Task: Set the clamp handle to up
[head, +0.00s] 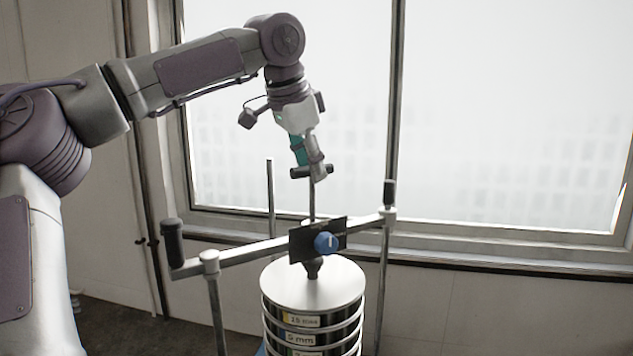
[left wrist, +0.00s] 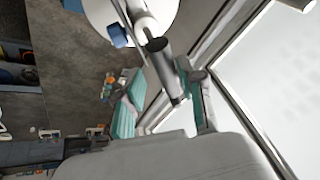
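The clamp handle shows in the head view as a thin upright rod (head: 312,205) above the middle of the crossbar, with a short dark cross grip (head: 297,173) at its top. My left gripper (head: 314,171) points down at this grip, with a fingertip covering part of it. The far finger's contact is partly hidden. The handle stands about vertical. My right gripper is not in view.
The crossbar (head: 245,252) has a dark knob at each end, left (head: 173,241) and right (head: 389,193). A blue knob (head: 326,243) sits on a dark plate at its middle. Below is the sieve stack (head: 312,287). A window (head: 500,110) is behind; benches (left wrist: 85,137) stand farther off.

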